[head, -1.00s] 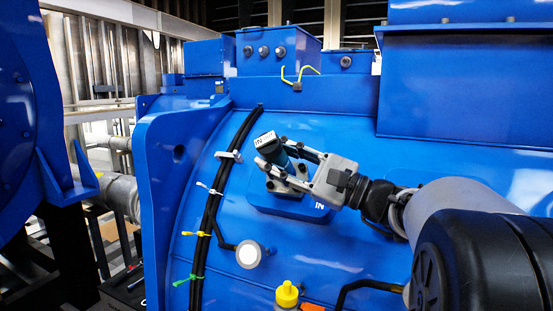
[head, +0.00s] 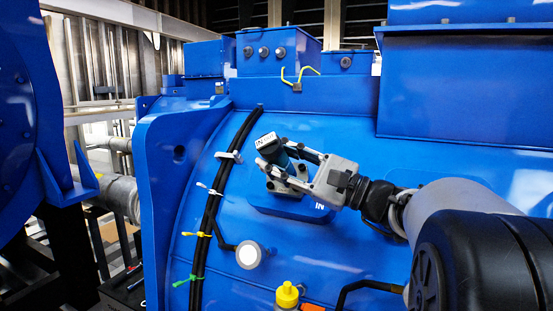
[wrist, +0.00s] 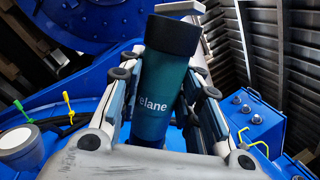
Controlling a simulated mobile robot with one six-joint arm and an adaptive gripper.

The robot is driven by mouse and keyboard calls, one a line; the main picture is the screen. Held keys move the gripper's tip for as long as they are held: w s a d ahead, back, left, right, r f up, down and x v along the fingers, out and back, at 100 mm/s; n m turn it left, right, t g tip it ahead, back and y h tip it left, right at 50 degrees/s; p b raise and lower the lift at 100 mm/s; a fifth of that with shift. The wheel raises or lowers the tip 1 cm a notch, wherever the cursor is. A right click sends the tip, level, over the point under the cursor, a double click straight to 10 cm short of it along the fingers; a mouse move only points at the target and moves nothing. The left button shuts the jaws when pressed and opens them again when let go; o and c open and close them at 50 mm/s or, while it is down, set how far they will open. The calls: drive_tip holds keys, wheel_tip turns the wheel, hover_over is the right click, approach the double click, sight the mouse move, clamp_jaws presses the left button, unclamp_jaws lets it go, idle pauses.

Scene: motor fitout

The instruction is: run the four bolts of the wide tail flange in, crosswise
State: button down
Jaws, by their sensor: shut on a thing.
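My gripper (head: 275,154) is shut on a teal cylindrical tool with a black cap (head: 267,139). In the wrist view the tool (wrist: 163,95) stands between the two fingers, with part of the word "elane" on its side. The tool leans to the upper left over a grey metal flange (head: 298,187) on a raised blue pad (head: 290,206), which is also marked "IN". The tool's lower end and the bolts are hidden by my fingers and the flange, so I cannot tell whether it touches a bolt.
A black cable bundle (head: 207,215) with coloured ties runs down the blue housing left of the flange. A round white-faced fitting (head: 248,255) sits below left. A yellow-capped bottle (head: 287,294) stands below. Blue boxes (head: 277,50) line the top.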

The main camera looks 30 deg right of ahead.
drive_tip(key=shift+w+d+f+b, duration=0.45)
drive_tip(key=shift+d+f, duration=0.25)
drive_tip(key=shift+f, duration=0.15)
idle(1.1)
drive_tip(key=shift+a+r, duration=0.1)
drive_tip(key=shift+s+a+r, duration=0.2)
drive_tip(key=shift+a+r, duration=0.05)
drive_tip(key=shift+r, duration=0.25)
drive_tip(key=shift+s+a+r+p, duration=0.45)
drive_tip(key=shift+s+a+r, duration=0.25)
drive_tip(key=shift+a+r, duration=0.2)
